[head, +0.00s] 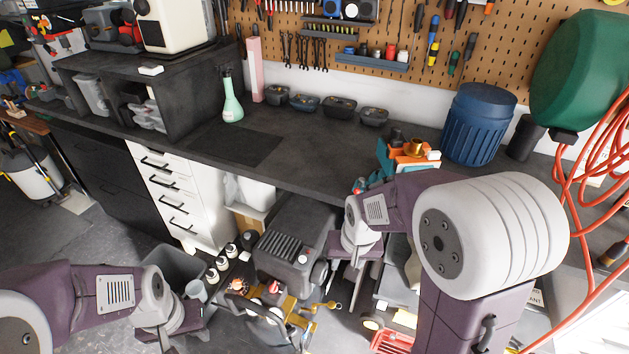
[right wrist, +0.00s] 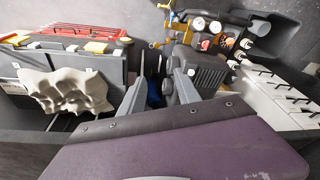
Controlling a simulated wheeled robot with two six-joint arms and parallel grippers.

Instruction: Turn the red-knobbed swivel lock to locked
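I cannot clearly pick out the red-knobbed swivel lock. An orange and teal device (head: 408,156) with brass-coloured parts stands near the bench's front edge in the head view, partly hidden by my right arm. A small reddish part (head: 361,186) shows beside that arm; I cannot tell whether it is a knob. In the right wrist view my right gripper (right wrist: 160,80) has its two grey fingers apart, with nothing held, pointing down past the bench edge towards the floor. My left gripper (head: 170,340) is low at the bottom edge of the head view, its fingers not visible.
The dark workbench (head: 315,150) has clear room in the middle. A blue barrel (head: 475,125), green bottle (head: 232,100) and small bins (head: 340,106) stand on it. A grey machine (head: 290,240) and clutter sit below. An orange hose (head: 590,165) hangs at right.

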